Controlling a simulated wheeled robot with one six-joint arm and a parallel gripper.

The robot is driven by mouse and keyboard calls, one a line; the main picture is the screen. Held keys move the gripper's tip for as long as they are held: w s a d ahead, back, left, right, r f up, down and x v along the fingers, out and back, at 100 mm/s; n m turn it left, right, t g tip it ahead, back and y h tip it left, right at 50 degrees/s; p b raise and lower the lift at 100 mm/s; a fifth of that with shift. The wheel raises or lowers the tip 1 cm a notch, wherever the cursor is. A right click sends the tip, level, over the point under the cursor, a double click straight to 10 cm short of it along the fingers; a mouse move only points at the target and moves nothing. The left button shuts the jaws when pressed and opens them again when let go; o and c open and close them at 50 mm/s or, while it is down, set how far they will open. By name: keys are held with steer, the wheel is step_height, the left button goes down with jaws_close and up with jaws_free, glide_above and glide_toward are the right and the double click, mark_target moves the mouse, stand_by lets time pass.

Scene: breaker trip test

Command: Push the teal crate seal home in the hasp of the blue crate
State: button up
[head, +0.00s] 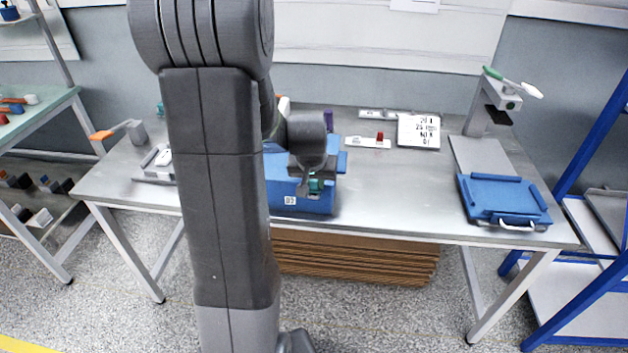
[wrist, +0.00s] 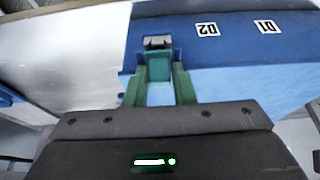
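The blue crate (head: 285,200) stands at the front edge of the bench, partly hidden behind my arm. In the wrist view its blue wall (wrist: 230,50) carries the labels D1 and D2, upside down. A grey hasp (wrist: 157,43) sits at the crate's edge. The teal crate seal (wrist: 159,68) is between the fingers of my gripper (wrist: 160,76), which touch it on both sides. The seal's far end meets the hasp; how deep it sits I cannot tell. In the head view my gripper (head: 316,184) is at the crate's front.
A blue tray (head: 505,198) with a pale handle lies at the bench's right, near a grey stand (head: 490,110) with a green-and-white lever. A printed card (head: 418,131) and a red switch piece (head: 380,140) lie at the back. The bench between crate and tray is clear.

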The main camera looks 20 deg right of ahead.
steer(key=o, duration=0.5)
steer(key=v, duration=1.3)
steer(key=shift+r, duration=0.45)
steer(key=shift+f, duration=0.15)
steer(key=x, duration=1.3)
steer(key=shift+f, duration=0.35)
steer(key=shift+r, duration=0.15)
